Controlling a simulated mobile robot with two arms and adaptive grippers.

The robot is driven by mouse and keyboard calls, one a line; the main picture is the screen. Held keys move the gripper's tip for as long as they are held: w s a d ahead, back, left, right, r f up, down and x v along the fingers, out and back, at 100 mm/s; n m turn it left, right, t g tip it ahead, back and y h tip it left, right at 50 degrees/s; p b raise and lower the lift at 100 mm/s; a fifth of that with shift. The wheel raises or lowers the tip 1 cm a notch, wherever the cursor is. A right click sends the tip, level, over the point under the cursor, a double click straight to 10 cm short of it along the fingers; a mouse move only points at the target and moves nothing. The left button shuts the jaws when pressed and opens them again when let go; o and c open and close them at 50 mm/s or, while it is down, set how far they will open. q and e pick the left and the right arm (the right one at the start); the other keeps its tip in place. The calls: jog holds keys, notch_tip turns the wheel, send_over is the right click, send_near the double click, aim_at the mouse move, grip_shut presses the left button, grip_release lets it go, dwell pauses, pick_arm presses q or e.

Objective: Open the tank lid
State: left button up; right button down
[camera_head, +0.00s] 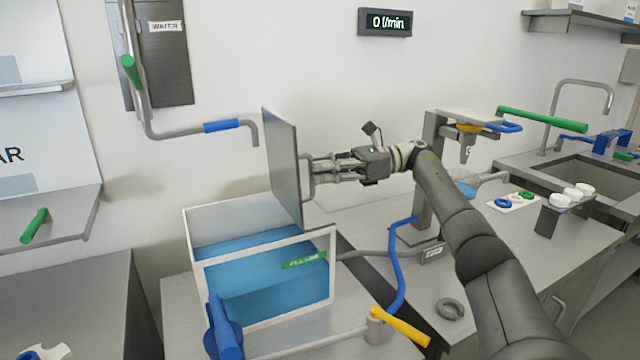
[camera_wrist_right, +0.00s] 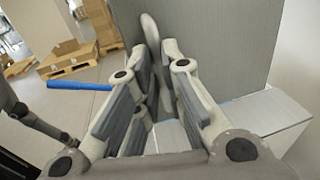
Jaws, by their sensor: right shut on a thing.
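The tank (camera_head: 262,275) is a white-framed box with clear walls and blue liquid inside, standing on the counter. Its grey lid (camera_head: 281,165) is raised and stands about upright above the tank's right side. My right gripper (camera_head: 312,170) is shut on the lid handle (camera_head: 309,178), on the lid's right face. In the right wrist view the fingers (camera_wrist_right: 152,85) are on both sides of the grey handle (camera_wrist_right: 150,45), with the lid plate (camera_wrist_right: 205,45) just beyond. My left gripper is not in view.
A blue hose (camera_head: 392,262) and a yellow-handled valve (camera_head: 400,326) are right of the tank. A dispenser stand (camera_head: 430,165) stands behind my right arm.

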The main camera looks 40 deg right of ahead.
jog(key=shift+s+d+f+y+b, duration=0.1)
jog(key=shift+d+f+y+b, duration=0.15)
jog(key=shift+d+y+b, duration=0.25)
jog(key=c, duration=1.5)
grip_release()
jog(key=shift+v, duration=3.7)
jog(key=shift+s, duration=0.1)
